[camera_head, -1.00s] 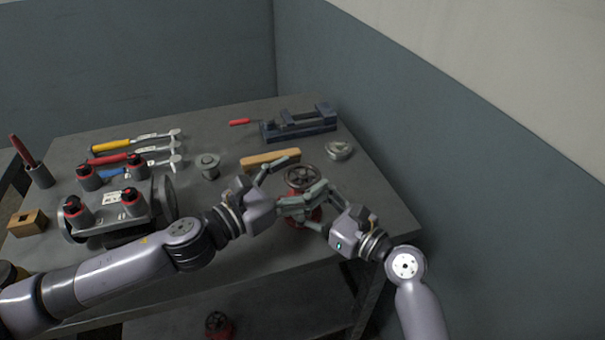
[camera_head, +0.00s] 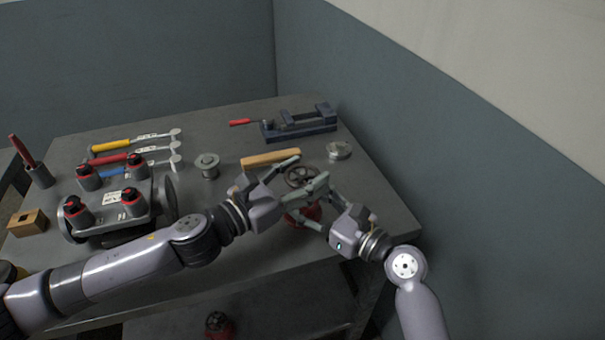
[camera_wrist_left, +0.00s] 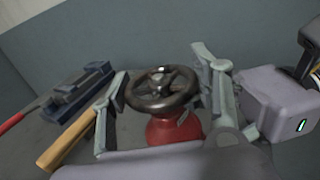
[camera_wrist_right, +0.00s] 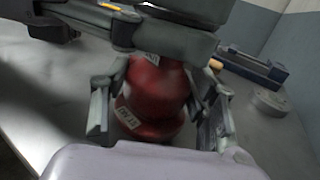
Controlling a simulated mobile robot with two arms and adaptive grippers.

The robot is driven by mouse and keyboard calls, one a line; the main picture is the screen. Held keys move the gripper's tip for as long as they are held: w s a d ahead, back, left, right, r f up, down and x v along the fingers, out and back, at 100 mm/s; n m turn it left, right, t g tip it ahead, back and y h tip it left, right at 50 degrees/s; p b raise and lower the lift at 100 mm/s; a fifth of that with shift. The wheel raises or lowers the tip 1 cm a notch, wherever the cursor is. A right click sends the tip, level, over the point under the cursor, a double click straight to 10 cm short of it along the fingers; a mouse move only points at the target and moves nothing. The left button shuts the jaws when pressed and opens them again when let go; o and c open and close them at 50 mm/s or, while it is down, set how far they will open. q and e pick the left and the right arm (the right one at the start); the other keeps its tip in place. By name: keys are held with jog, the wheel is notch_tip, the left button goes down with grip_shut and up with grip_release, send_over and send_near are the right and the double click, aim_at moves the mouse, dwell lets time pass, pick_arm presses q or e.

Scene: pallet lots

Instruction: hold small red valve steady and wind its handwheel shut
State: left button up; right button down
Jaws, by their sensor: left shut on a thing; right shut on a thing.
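The small red valve (camera_head: 309,214) stands upright near the right front of the bench, with a dark round handwheel (camera_head: 300,175) on top. My left gripper (camera_head: 304,175) has its fingers on opposite sides of the handwheel and is shut on it; the left wrist view shows the wheel (camera_wrist_left: 163,90) between them above the red body (camera_wrist_left: 174,129). My right gripper (camera_head: 306,204) is shut on the valve's red body, low under the wheel. In the right wrist view the labelled body (camera_wrist_right: 152,95) sits between its fingers; the wheel's top is hidden there.
A wooden-coloured bar (camera_head: 270,159) lies just behind my left gripper. A blue vise (camera_head: 298,126) and a round metal disc (camera_head: 339,150) are further back. A flanged grey assembly (camera_head: 115,217) and several coloured-handled tools fill the left. A red item (camera_head: 218,326) sits below the bench.

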pick_arm(q)
jog(key=shift+c, duration=1.3)
jog(key=shift+w+m+g+h, duration=0.1)
jog(key=shift+m+g+h, duration=0.6)
jog(key=shift+g, duration=0.2)
jog(key=shift+m+g+h, duration=0.6)
jog(key=shift+m+g, duration=0.2)
jog(key=shift+g, duration=0.3)
jog(key=o, duration=1.2)
jog(key=shift+c, duration=0.2)
